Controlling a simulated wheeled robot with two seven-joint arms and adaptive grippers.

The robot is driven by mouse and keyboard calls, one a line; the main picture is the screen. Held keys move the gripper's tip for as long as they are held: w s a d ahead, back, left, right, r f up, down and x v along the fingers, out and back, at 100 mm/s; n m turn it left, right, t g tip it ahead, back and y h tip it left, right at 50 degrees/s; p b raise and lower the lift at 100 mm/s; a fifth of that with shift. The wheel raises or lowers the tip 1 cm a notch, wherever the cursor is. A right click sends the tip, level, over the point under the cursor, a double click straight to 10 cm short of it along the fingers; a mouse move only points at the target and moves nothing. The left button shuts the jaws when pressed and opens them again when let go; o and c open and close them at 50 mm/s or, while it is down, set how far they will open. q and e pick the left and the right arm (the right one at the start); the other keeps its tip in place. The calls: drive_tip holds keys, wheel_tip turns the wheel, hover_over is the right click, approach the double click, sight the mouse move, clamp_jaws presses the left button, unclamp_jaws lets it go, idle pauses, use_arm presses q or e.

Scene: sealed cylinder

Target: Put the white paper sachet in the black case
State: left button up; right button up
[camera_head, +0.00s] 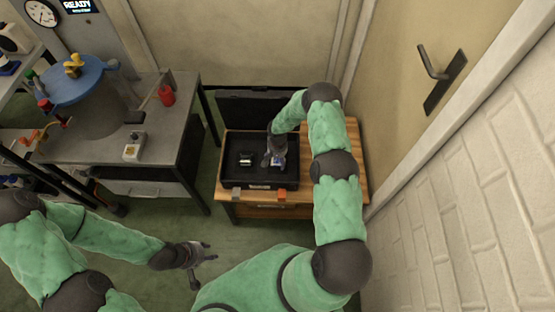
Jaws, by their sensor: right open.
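The black case (226,184) stands open on a wooden cabinet, its lid raised at the back. A small white item with a bluish patch, which looks like the white paper sachet (280,161), lies in the right part of the case, partly hidden by my gripper. My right gripper (272,162) reaches down into the case and is open, right beside the white item; whether they touch I cannot tell. My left gripper (206,267) is open and empty, low over the green floor in front of the cabinet.
A small dark item with a pale label (246,159) lies in the case's left part. A grey workbench (165,135) to the left holds a blue-lidded drum (75,80), a red bottle (166,95) and a small box (134,146). A brick wall (480,180) bounds the right side.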

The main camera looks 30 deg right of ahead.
sight(277, 161)
drive_tip(key=shift+r, duration=0.1)
drive_tip(key=shift+r+p, duration=0.15)
drive_tip(key=shift+p, duration=0.15)
wheel_tip(277, 161, up, 12)
drive_tip(key=p, duration=0.4)
drive_tip(key=s+a+f+n+y, duration=0.1)
drive_tip(key=s+a+y, duration=0.1)
drive_tip(key=s+a, duration=0.5)
drive_tip(key=s+a+n+y, duration=0.15)
drive_tip(key=s+a, duration=0.25)
drive_tip(key=a, duration=0.5)
drive_tip(key=s+a+r, duration=0.1)
drive_tip(key=s+a, duration=0.2)
drive_tip(key=s, duration=0.4)
drive_tip(key=s+a+r+n, duration=0.1)
drive_tip(key=s+a, duration=0.2)
drive_tip(key=s, duration=0.4)
drive_tip(key=shift+a+r, duration=0.35)
drive_tip(key=shift+r, duration=0.05)
drive_tip(key=shift+n+y, duration=0.25)
